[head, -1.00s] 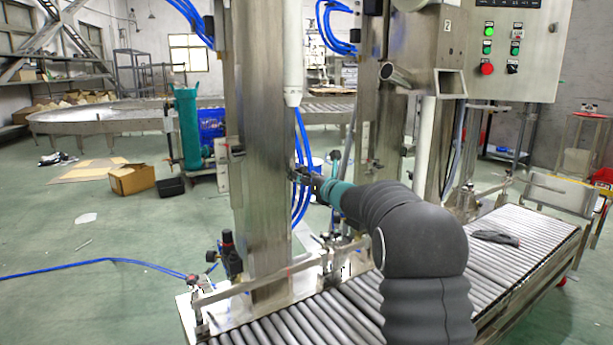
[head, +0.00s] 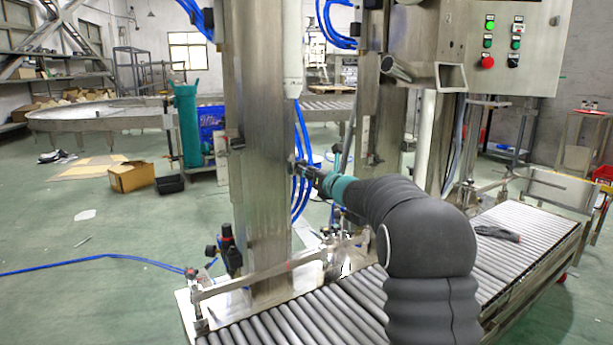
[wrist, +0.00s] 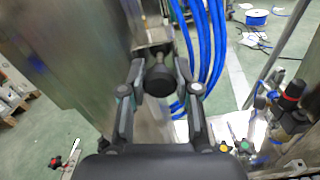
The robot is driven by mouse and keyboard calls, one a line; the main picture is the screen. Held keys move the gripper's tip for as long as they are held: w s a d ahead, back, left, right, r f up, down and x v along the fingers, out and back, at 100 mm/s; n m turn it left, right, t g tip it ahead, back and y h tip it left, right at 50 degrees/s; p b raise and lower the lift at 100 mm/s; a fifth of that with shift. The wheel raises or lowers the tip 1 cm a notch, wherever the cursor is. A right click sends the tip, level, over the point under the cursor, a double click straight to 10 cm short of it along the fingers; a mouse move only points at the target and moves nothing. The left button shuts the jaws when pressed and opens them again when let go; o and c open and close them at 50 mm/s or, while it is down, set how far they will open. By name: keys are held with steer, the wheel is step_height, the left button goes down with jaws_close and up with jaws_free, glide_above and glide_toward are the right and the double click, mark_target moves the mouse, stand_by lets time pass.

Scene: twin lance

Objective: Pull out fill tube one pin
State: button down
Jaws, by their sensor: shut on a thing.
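The fill tube one pin shows as a dark round knob (wrist: 158,80) in the middle of the wrist view. It sits at the side of a steel column (head: 262,150), below a bracket. My gripper (wrist: 158,74) is shut on this knob, with one finger on each side. In the head view my gripper (head: 303,170) reaches in from the right to the column's right edge, beside blue hoses and below a white tube (head: 293,70).
Blue hoses (wrist: 207,45) run close to the right of my fingers. A roller conveyor (head: 330,310) lies below my arm. A second steel column (head: 368,120) and a control box (head: 510,50) stand to the right. Open floor lies left.

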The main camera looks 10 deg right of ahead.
steer(key=shift+s+d+b, duration=0.2)
steer(key=shift+s+b, duration=0.1)
steer(key=shift+s, duration=0.15)
steer(key=c, duration=0.8)
jaws_free()
steer(key=shift+s, duration=0.1)
steer(key=v, duration=1.2)
steer(key=shift+d, duration=0.15)
